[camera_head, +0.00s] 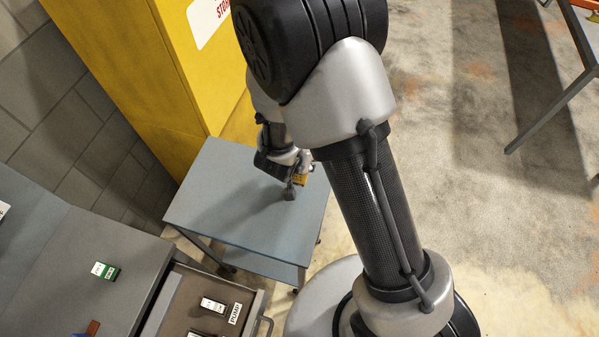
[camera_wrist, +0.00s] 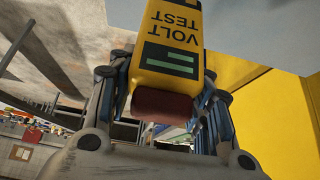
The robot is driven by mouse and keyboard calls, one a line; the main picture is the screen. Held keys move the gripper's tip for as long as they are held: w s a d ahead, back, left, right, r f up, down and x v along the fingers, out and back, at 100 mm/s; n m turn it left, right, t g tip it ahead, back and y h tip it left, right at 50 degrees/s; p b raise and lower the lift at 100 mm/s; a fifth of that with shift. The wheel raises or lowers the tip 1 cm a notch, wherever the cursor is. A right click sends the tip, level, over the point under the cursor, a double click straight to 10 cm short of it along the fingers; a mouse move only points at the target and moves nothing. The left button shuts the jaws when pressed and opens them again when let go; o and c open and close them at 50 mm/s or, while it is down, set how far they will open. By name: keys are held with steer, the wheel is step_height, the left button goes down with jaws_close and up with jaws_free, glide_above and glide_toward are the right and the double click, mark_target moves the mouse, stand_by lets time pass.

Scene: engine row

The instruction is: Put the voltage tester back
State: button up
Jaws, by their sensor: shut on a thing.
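A yellow storage cabinet (camera_head: 130,60) stands behind the cart. At lower left is a grey worktop (camera_head: 50,255) with a green-and-white item (camera_head: 106,271). An open drawer (camera_head: 255,320) beside it holds a white-and-black item (camera_head: 213,305) and a label (camera_head: 235,313). The cart top looks otherwise clear.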

steer(key=shift+w+f+b, duration=0.1)
steer(key=shift+f+b, duration=0.85)
steer(key=shift+f, duration=1.5)
steer(key=shift+f, duration=0.2)
steer(key=o, duration=1.3)
